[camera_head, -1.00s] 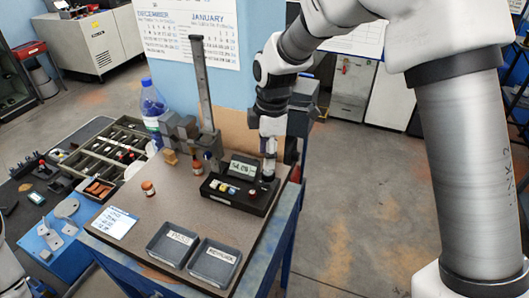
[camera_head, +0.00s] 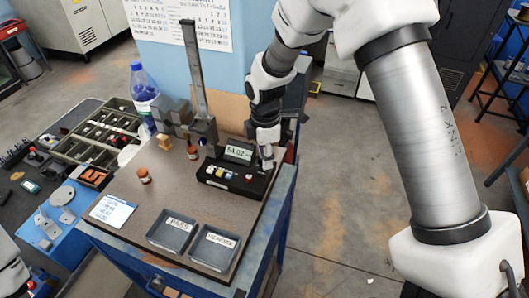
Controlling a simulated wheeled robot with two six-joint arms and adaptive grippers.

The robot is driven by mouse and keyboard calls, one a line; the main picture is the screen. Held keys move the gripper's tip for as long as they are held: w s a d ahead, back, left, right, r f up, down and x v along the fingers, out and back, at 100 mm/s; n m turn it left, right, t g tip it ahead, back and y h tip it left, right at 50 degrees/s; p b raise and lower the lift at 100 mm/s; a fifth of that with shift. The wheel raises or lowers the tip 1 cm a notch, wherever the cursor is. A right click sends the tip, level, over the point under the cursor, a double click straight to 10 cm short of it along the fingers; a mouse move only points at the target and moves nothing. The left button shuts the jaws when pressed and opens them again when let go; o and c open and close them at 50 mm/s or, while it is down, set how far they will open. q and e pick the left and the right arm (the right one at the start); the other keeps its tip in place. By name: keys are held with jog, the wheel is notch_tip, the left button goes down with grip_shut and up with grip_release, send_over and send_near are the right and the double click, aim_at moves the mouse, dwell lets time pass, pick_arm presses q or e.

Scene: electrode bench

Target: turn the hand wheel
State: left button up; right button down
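I cannot make out the hand wheel clearly; if it is by my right gripper, the gripper hides it. My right gripper (camera_head: 267,154) points down at the right end of a black instrument box (camera_head: 227,180), beside its lit display (camera_head: 239,153). The fingertips are small and partly lost against the box, so I cannot tell whether they are open, shut or touching anything. A grey stand with a tall upright column (camera_head: 195,75) rises behind the box. Part of my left arm shows at the lower left edge, but its gripper is out of view.
Two grey labelled trays, one left (camera_head: 173,233) and one right (camera_head: 215,250), lie at the bench front. Floor right of the bench is clear.

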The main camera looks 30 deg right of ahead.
jog(key=shift+s+r, duration=0.35)
jog(key=shift+r, duration=0.05)
jog(key=c, duration=1)
grip_release()
jog(key=shift+w+f, duration=0.1)
jog(key=shift+w, duration=0.1)
jog(key=shift+c, duration=0.2)
jog(key=shift+w+f, duration=0.25)
jog(key=shift+w, duration=0.2)
jog(key=shift+s+r, duration=0.15)
jog(key=shift+s, duration=0.2)
jog(key=shift+w, duration=0.1)
